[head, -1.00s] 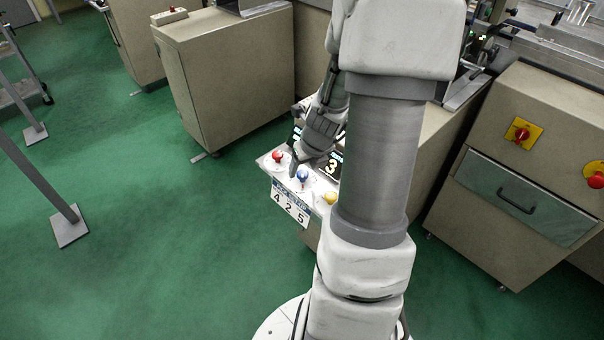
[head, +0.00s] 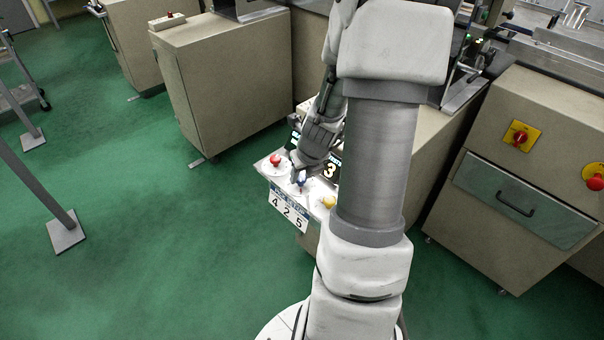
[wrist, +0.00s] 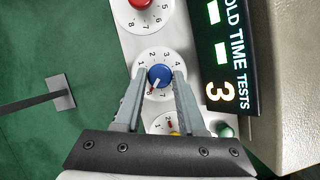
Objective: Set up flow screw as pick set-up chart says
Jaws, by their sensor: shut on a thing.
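My gripper (wrist: 159,80) has its two fingers on either side of the blue knob (wrist: 159,74), gripping it. The knob's pale pointer aims down-left in the wrist view, near a small red mark; the exact number is unclear. The red knob (head: 275,161) is left of it in the head view and the yellow knob (head: 327,202) right. The yellow knob's dial (wrist: 160,122) is partly hidden by my gripper in the wrist view. The set-up chart (head: 289,212) on the panel's front reads 4 2 5.
A green button (wrist: 225,131) sits beside the yellow dial. Beige cabinets (head: 225,75) stand behind and at the right (head: 535,170), the latter with a yellow switch and red button. A metal stand (head: 66,230) is at left. Green floor lies open between.

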